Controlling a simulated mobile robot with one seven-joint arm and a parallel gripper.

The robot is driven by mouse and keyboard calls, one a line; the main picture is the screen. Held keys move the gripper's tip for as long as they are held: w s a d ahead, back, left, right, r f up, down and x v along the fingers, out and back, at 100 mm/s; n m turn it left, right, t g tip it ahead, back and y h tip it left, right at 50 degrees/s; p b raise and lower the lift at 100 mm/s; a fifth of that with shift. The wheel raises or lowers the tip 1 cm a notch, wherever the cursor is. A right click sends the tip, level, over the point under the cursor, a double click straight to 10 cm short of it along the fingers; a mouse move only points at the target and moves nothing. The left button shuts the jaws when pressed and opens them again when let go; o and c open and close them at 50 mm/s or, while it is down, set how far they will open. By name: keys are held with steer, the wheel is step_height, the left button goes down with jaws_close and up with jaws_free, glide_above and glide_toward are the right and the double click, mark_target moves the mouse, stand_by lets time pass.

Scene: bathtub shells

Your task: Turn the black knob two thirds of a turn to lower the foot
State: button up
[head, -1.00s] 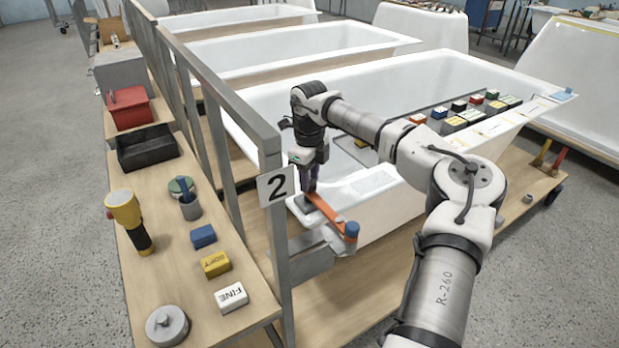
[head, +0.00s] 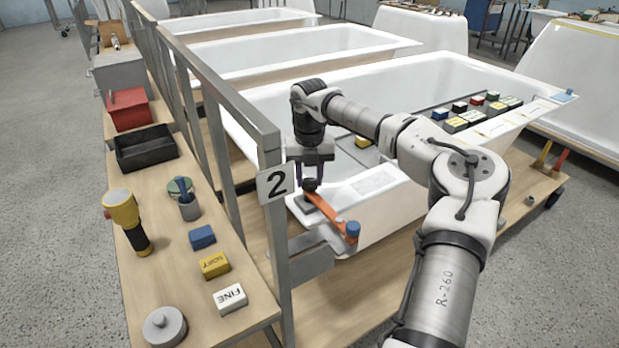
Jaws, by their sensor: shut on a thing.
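The black knob (head: 310,184) sits at the upper end of an orange bar (head: 325,210), over the near corner of the white tub's rim. My gripper (head: 311,183) points down at it, with one finger on each side, shut on the knob. A dark grey pad (head: 304,202), which looks like the foot, shows under the bar at the tub rim. I cannot tell whether the pad touches the rim. A blue knob (head: 352,230) stands at the bar's other end, above a grey bracket (head: 312,262).
A grey post with a "2" sign (head: 276,183) stands close left of my gripper. A wooden bench (head: 180,270) at left holds a yellow torch (head: 122,212), a black tray (head: 146,150) and blocks. Coloured blocks (head: 470,110) lie on a rack across the white tub (head: 400,185).

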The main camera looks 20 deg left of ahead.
mark_target(309, 181)
steer(key=m+b, duration=0.1)
steer(key=m, duration=0.4)
steer(key=shift+m+b, duration=0.35)
steer(key=shift+m, duration=1.75)
steer(key=o, duration=1)
steer(key=shift+r, duration=0.1)
step_height(309, 181, up, 14)
steer(key=shift+f+b, duration=0.2)
steer(key=shift+b, duration=0.25)
